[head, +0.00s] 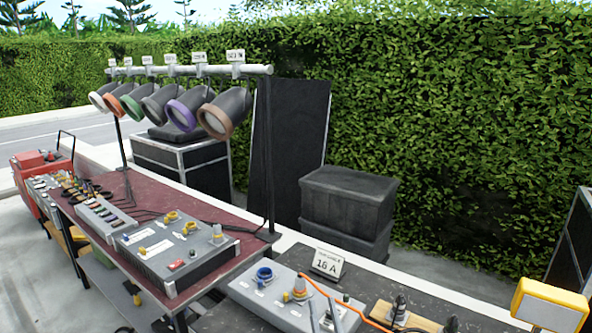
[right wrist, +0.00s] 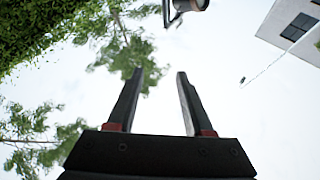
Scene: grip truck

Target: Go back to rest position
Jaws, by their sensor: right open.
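My right gripper (right wrist: 160,74) is open in the right wrist view. My left gripper does not show in either view.
A grey control panel (head: 172,252) sits on the dark red table (head: 225,215). A lamp rail (head: 190,70) with several coloured lamps stands behind. A 16 A sign (head: 327,262), an orange cable (head: 345,305) and a yellow lamp (head: 548,304) are close at the front. Black cases (head: 346,205) stand by the hedge.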

